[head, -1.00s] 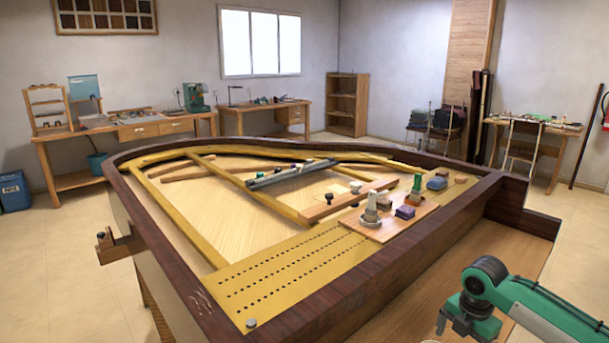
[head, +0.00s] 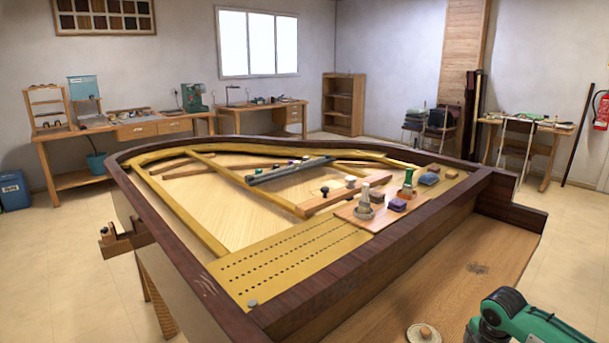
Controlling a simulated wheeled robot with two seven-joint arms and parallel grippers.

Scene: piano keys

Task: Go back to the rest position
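My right arm, green and dark grey, shows in the bottom right corner of the head view. Its gripper is below the picture edge, so its fingers are hidden. My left arm and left gripper are not in view. The open piano case (head: 330,288) has a dark wooden rim and a gold frame inside. A bare wooden ledge (head: 440,285) runs along its front right side, with a small dark smudge on it. A round pale lid with a wooden knob (head: 424,333) sits at the bottom edge, left of my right arm.
Inside the piano, a board (head: 372,212) carries small tools and blocks. A dark bar (head: 290,170) lies across the frame. Workbenches (head: 130,134) line the back wall, and a small table (head: 525,126) stands at the right. Floor at the left (head: 60,260) is clear.

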